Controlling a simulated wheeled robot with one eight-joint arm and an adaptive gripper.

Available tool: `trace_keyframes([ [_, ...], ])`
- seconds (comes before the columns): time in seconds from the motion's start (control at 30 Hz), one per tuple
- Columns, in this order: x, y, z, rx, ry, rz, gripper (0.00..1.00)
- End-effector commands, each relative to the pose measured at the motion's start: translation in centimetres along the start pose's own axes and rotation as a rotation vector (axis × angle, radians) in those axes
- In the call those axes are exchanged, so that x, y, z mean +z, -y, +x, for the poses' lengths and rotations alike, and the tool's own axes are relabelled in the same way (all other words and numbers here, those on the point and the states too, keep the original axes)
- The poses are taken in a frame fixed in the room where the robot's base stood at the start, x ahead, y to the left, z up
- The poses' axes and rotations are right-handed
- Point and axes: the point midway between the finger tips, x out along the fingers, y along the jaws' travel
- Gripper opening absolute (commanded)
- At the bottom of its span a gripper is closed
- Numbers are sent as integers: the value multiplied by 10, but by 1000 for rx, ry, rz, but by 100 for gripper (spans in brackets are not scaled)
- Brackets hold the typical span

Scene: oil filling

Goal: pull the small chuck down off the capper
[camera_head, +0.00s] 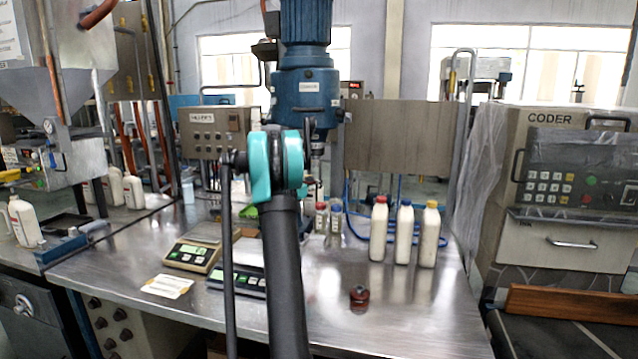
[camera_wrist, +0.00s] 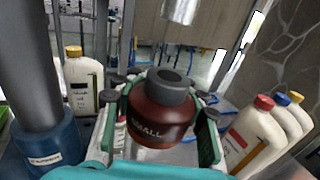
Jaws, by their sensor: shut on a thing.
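The small chuck (camera_wrist: 160,108), a dark red-brown cup with a grey collar and the word SMALL, is between the fingers of my gripper (camera_wrist: 160,125) in the wrist view. My gripper is shut on its sides. The hole in the collar's top shows, and a gap separates it from a grey spindle end (camera_wrist: 181,9) above. The blue capper (camera_head: 304,90) stands at the back middle in the head view, with its lower spindle (camera_head: 317,150) beside my teal arm joint. My arm hides the gripper and held chuck in the head view.
White bottles with red, blue and yellow caps (camera_head: 404,232) stand to the right. Two scales (camera_head: 193,250) are left of my arm.

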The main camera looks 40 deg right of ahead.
Motion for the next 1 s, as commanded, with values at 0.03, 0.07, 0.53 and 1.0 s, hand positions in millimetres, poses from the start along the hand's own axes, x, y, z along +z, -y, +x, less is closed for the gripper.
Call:
trace_keyframes([
  [0.03,0,0,-4,0,0,0,0],
  [0.07,0,0,-6,0,0,0,0],
  [0.53,0,0,-40,0,0,0,0],
  [1.0,0,-1,-74,1,0,0,0],
])
